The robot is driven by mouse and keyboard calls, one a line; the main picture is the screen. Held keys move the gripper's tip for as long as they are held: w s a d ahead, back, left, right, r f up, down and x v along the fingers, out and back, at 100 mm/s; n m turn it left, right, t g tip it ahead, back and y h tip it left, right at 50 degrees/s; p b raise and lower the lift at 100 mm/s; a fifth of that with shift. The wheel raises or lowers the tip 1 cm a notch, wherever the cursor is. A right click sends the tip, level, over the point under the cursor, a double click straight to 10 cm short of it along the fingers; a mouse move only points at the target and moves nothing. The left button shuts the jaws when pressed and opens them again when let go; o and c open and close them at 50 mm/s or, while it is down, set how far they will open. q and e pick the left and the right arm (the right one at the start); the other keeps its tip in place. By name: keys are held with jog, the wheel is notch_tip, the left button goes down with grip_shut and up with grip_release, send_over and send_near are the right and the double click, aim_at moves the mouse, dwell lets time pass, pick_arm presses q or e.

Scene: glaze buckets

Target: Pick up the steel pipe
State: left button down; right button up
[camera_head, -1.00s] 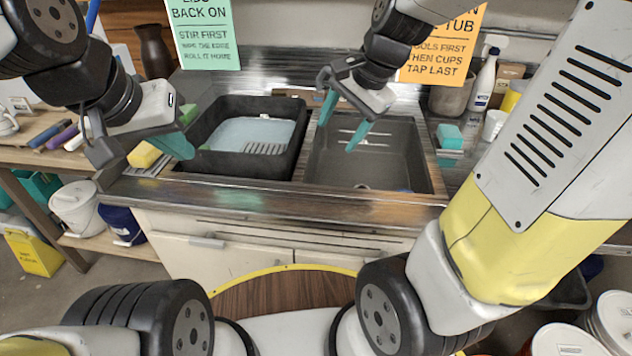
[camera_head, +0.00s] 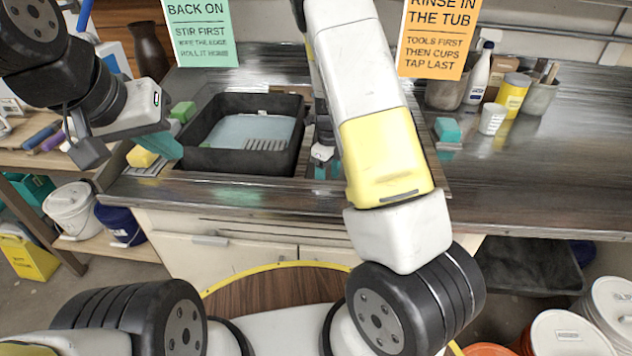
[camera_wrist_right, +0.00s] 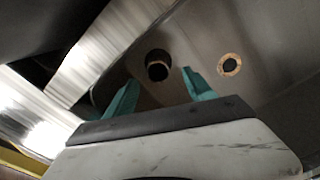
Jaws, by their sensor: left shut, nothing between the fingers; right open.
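In the right wrist view, a dark round hollow opening with a thin rim (camera_wrist_right: 158,66) shows just beyond the fingertips, against the grey sink floor. It may be the end of the steel pipe or a drain; I cannot tell which. My right gripper (camera_wrist_right: 160,84) is open, its teal fingers on either side of that opening in the picture, with nothing visibly held. In the head view my right arm hides most of the right sink, and the right gripper shows only partly. My left gripper (camera_head: 166,147) is shut and empty, above the counter left of the black tub.
A black tub (camera_head: 196,158) with pale liquid stands left of the right sink. A tan ring (camera_wrist_right: 229,66) shows in the right wrist view. Left are a yellow sponge (camera_head: 141,157) and green block (camera_head: 183,111); right are a teal sponge (camera_head: 447,129) and white cup (camera_head: 492,119). The right counter is mostly clear.

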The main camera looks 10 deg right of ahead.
notch_tip(320, 180, down, 6)
jog(key=shift+s+a+f, duration=0.15)
jog(key=shift+f, duration=0.05)
jog(key=shift+c, duration=0.2)
grip_shut()
